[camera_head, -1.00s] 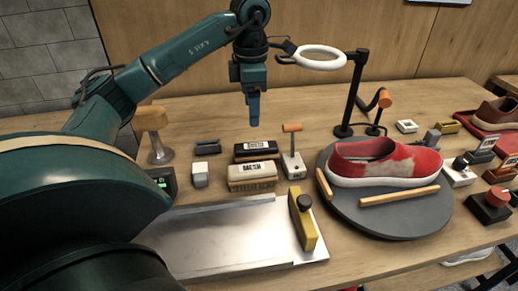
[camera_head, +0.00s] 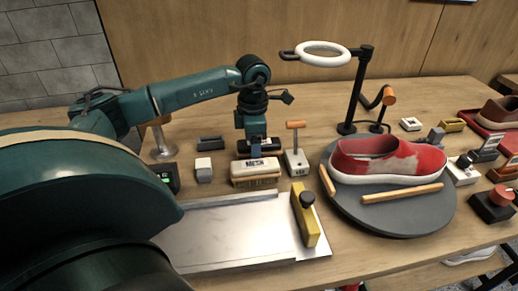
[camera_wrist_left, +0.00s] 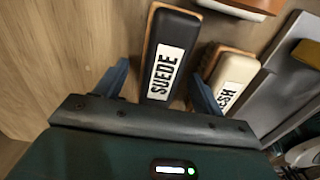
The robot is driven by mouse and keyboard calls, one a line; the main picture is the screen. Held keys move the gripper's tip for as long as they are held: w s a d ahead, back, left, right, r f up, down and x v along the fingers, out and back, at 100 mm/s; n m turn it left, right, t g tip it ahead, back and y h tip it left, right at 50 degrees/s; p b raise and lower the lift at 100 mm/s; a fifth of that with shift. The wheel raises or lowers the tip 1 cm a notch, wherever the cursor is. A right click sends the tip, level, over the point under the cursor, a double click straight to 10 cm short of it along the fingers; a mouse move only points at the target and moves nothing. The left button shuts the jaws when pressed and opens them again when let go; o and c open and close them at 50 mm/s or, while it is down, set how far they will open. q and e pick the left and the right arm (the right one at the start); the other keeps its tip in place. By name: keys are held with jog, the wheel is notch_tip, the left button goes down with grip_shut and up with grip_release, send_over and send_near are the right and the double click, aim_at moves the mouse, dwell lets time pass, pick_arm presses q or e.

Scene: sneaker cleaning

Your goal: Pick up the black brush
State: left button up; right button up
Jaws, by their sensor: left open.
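The black brush (camera_head: 274,142) lies on the table behind a cream brush (camera_head: 272,169), partly hidden by my left gripper (camera_head: 256,152). In the left wrist view the black brush (camera_wrist_left: 174,32) has a wooden edge and a white SUEDE label. My left gripper (camera_wrist_left: 160,92) is open and points down, with one finger on each side of the black brush's near end. One finger is close to the gap between the black brush and the cream brush (camera_wrist_left: 238,70). I cannot tell whether either finger touches. My right gripper is not in view.
A small T-handled tool (camera_head: 295,160) stands just right of the brushes, and a small white-and-grey block (camera_head: 203,170) to the left. A metal tray (camera_head: 220,235) with a yellow tool (camera_head: 304,215) lies in front. A red sneaker (camera_head: 385,160) sits on a round grey turntable (camera_head: 400,222).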

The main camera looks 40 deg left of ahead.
aim_at(238, 144)
pick_arm(q)
jog(key=shift+c, duration=0.4)
jog(key=c, duration=1.1)
jog(key=shift+r, duration=0.6)
jog(key=s+a, duration=0.1)
jog(key=s+a+b, duration=0.1)
jog(key=s, duration=0.1)
jog(key=shift+a+f, duration=0.1)
jog(key=shift+a, duration=0.2)
notch_tip(238, 144, up, 14)
jog(key=shift+p, duration=0.75)
